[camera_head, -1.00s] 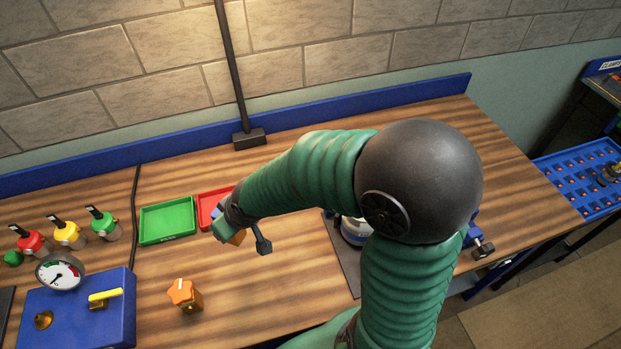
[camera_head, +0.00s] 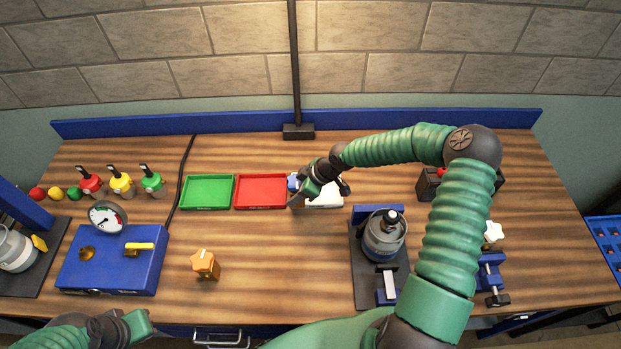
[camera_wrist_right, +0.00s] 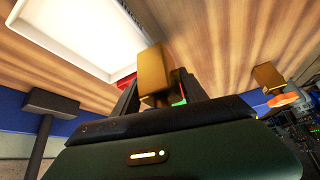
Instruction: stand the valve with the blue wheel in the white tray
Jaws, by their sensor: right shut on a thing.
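The valve with the blue wheel (camera_head: 293,183) is in my right gripper (camera_head: 318,190), beside the left end of the white tray (camera_head: 328,200). In the right wrist view its brass body (camera_wrist_right: 153,72) sticks out between the dark fingers, which are shut on it. The white tray also shows there (camera_wrist_right: 72,40), next to the body. I cannot tell whether the valve touches the tray. My left gripper (camera_head: 125,328) is at the bottom left, its fingers unclear.
A red tray (camera_head: 260,206) and a green tray (camera_head: 207,206) lie to the left. A valve with an orange wheel (camera_head: 205,263) stands on open tabletop. A blue gauge box (camera_head: 112,272) is at left, a canister (camera_head: 384,236) on a dark stand at right.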

